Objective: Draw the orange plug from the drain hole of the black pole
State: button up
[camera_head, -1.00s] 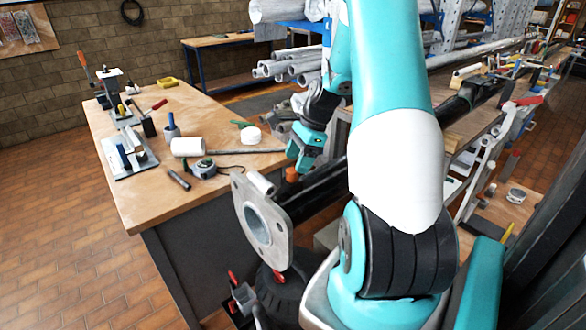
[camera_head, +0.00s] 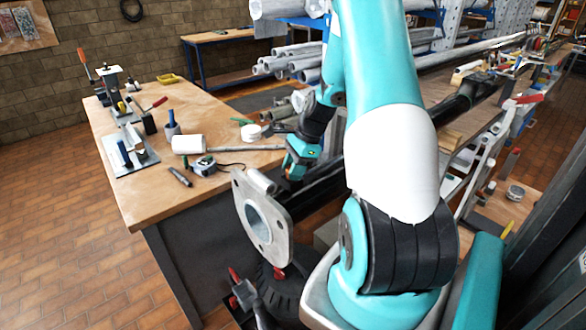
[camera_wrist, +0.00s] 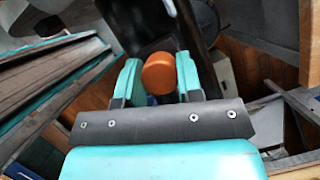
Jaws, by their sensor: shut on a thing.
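The orange plug (camera_wrist: 158,72) is a rounded cap between the two teal jaws of my gripper (camera_wrist: 162,82) in the wrist view. The jaws are shut on it from both sides. The black pole (camera_wrist: 135,18) lies behind the plug; whether the plug still sits in the drain hole cannot be told, as the jaws and cap hide it. In the head view my gripper (camera_head: 296,174) is low over the black pole (camera_head: 325,182), just behind its grey flange (camera_head: 262,221). The plug is hidden there by the gripper.
A wooden workbench (camera_head: 150,205) stands left of the pole, with a white-headed mallet (camera_head: 188,145), a tape measure (camera_head: 203,166) and other tools. A long cluttered bench (camera_head: 455,135) runs along the right. The tiled floor (camera_head: 60,230) at the left is clear.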

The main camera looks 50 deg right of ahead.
jog(key=shift+r+p, duration=2.4)
jog(key=shift+r, duration=0.1)
